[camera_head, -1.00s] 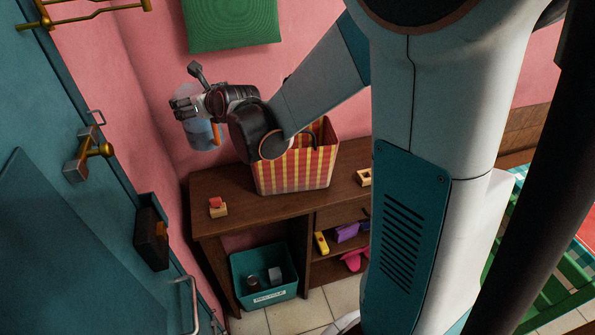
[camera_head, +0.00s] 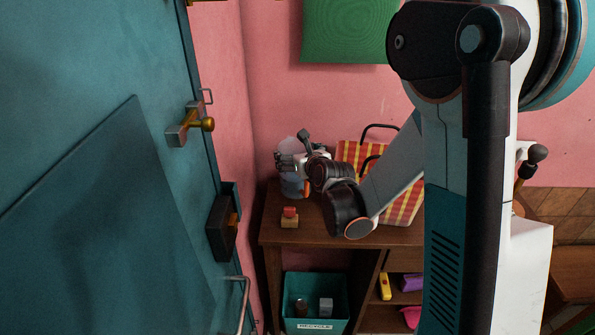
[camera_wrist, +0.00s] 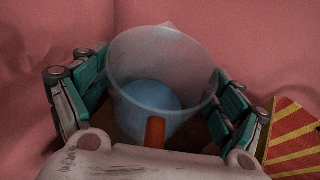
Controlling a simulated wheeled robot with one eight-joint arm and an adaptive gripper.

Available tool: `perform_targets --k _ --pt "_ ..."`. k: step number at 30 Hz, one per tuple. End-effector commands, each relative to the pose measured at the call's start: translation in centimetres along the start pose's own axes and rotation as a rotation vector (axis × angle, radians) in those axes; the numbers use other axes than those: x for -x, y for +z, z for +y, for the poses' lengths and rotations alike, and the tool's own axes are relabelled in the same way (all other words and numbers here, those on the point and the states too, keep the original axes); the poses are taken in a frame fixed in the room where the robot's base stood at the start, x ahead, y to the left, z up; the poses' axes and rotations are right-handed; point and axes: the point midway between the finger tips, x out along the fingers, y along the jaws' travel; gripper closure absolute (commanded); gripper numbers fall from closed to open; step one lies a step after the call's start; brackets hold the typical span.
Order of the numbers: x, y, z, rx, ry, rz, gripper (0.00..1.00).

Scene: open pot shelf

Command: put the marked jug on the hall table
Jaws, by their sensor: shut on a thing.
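The jug is translucent with a bluish lower part and an orange handle. In the head view the jug (camera_head: 292,187) is upright at the back left end of the dark wooden hall table (camera_head: 330,237). I cannot tell whether its base touches the tabletop. My gripper (camera_head: 290,166) is shut on the jug and hides part of it. In the wrist view the jug (camera_wrist: 160,60) sits between the two green-and-grey fingers of my gripper (camera_wrist: 160,100), its open rim facing the camera and its orange handle towards the palm. No mark shows on it.
A red-and-yellow striped bag (camera_head: 403,205) stands on the table right of my gripper. A small red-and-tan block (camera_head: 290,217) sits in front of the jug. A teal door (camera_head: 90,200) is close on the left. A teal recycling bin (camera_head: 316,303) stands under the table.

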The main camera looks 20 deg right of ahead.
Motion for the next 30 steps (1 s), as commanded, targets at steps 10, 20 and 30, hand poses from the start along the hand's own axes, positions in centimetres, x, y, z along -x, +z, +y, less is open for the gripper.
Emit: perform_targets --k 10,20,30 --pt "-1.5 -3.7 0.0 0.000 0.000 0.000 0.57" --pt "-1.7 -4.0 0.0 0.000 0.000 0.000 0.57" --pt "-1.8 -4.2 0.0 0.000 0.000 0.000 0.04"
